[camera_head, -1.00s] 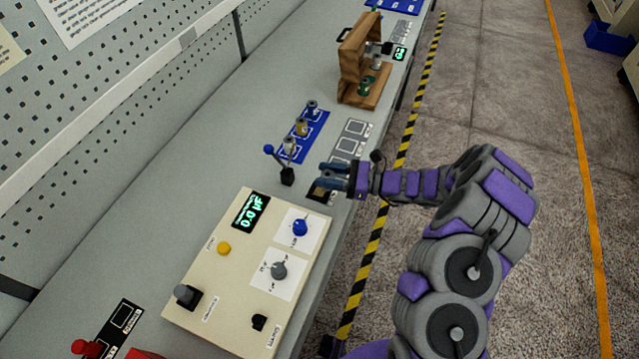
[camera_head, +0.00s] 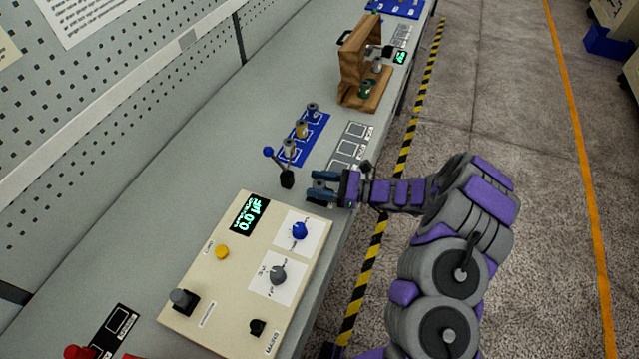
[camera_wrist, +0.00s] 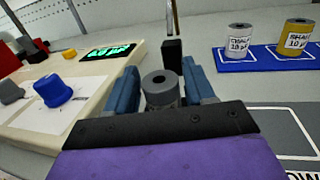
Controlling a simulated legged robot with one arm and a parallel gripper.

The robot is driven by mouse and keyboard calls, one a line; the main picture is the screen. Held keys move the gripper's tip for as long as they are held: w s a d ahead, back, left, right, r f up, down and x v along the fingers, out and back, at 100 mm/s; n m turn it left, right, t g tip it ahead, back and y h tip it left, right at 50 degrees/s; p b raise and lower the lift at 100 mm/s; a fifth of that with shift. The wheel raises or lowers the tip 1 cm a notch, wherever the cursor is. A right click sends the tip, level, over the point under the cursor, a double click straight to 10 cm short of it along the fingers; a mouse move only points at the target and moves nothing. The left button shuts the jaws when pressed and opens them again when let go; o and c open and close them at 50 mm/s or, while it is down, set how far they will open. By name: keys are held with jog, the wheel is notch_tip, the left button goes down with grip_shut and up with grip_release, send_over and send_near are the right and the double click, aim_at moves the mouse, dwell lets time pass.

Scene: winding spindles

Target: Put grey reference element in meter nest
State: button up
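The grey element (camera_wrist: 161,88), a short cylinder with a hole in its top, stands between my two blue fingers in the wrist view. My gripper (camera_head: 320,185) is low at the bench's front edge, beside the far end of the cream meter (camera_head: 212,293). Its fingers (camera_wrist: 161,80) look open on either side of the element; contact is not clear. The meter display (camera_head: 249,215) reads 0.0 µF. A dark socket (camera_head: 257,327) is at its near right corner; I cannot tell whether it is the nest.
A black lever with a blue ball (camera_head: 268,152) stands just beyond my fingers. A blue mat (camera_head: 312,135) holds silver, yellow and blue cylinders behind it. A marked grey panel (camera_head: 347,148) and a wooden fixture (camera_head: 352,65) lie farther along. Meter knobs (camera_head: 299,231) stick up nearby.

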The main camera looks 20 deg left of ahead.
jog(key=shift+o, duration=1.2)
jog(key=shift+d, duration=0.1)
jog(key=shift+r, duration=0.1)
jog(key=w+d+p, duration=0.1)
jog(key=d+p, duration=0.1)
jog(key=d, duration=1)
jog(key=shift+w, duration=0.2)
jog(key=s+a+r+n+g+h, duration=0.2)
jog(key=s+r+n+g+h, duration=0.45)
jog(key=s+r+n, duration=0.75)
jog(key=s+d+r+n+t+h, duration=0.1)
jog(key=s+d+r+t+h, duration=0.1)
jog(key=s+d, duration=0.5)
jog(key=s+d+r+t+h, duration=0.2)
jog(key=s+d+h, duration=0.3)
jog(key=s+d, duration=0.2)
jog(key=s+d+r+n+t+h, duration=0.1)
jog(key=s+d+r+t+h, duration=0.2)
jog(key=s+d, duration=0.3)
jog(key=shift+s+d+n+h, duration=0.3)
jog(key=shift+s+d+h, duration=0.15)
jog(key=shift+h, duration=0.2)
